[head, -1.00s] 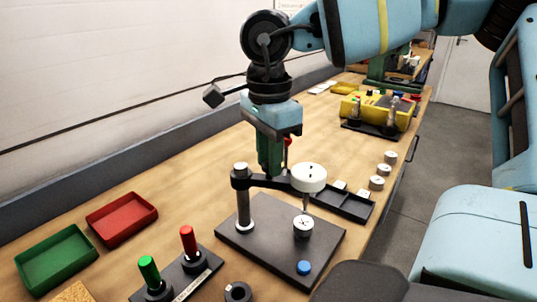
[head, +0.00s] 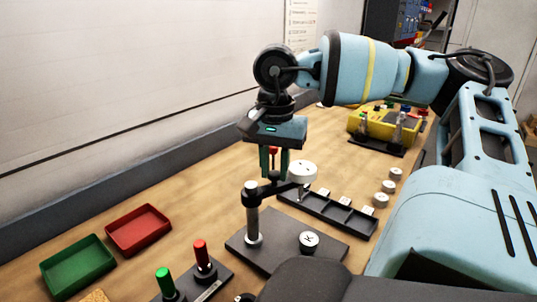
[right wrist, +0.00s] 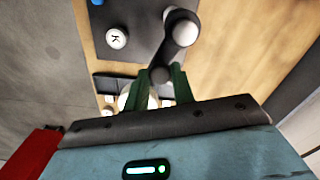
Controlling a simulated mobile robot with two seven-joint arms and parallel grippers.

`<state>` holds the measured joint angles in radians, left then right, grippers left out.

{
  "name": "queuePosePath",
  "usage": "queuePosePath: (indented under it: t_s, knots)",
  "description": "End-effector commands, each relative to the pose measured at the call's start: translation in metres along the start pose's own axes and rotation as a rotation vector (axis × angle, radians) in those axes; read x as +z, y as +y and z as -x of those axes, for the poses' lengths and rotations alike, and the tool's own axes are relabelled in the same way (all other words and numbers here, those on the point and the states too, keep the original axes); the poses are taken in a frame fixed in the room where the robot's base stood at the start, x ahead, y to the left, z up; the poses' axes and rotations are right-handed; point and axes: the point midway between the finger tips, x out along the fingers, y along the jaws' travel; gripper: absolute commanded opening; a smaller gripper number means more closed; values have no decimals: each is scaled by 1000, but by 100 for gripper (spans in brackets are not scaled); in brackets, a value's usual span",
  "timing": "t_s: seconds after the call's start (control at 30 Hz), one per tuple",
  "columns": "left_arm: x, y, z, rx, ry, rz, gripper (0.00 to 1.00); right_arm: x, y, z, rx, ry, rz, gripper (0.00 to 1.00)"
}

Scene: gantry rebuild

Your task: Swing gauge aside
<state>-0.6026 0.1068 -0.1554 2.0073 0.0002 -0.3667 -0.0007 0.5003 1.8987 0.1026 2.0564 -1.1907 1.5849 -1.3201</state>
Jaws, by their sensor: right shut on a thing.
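The gauge has a white round head (head: 302,172) on a dark swing arm (head: 272,188), carried by an upright metal post (head: 253,225). The post stands on a dark base plate (head: 332,256). A white disc marked K (head: 309,241) sits on the plate with nothing over it; it also shows in the right wrist view (right wrist: 117,38). My right gripper (head: 273,170) points down with its green fingers shut on the gauge arm, near a red knob. The right wrist view shows the fingers (right wrist: 160,88) at the arm, with the white head partly hidden behind them. My left gripper is out of view.
A dark compartment tray (head: 335,213) with white pieces lies behind the plate. Several white discs (head: 381,199) stand at the bench's right edge. Red (head: 138,229) and green (head: 78,264) trays lie left. Red and green handles (head: 202,255) stand in front.

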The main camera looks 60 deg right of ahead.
Motion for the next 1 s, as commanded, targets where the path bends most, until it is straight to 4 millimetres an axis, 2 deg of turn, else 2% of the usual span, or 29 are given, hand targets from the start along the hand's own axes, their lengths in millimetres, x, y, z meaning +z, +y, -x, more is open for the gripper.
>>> queuePosePath:
  t_s: [0.17, 0.5, 0.7, 1.0]
  knots:
    - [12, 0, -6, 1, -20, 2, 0, -6, -8, -2, -1, 1, 166, 0]
    - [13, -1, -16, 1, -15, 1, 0, -13, -22, 0, -1, 4, 454, 0]
    - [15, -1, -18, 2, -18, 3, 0, -14, -28, 0, -2, 5, 572, 0]
    - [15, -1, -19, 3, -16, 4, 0, -15, -32, 2, -3, 5, 659, 0]
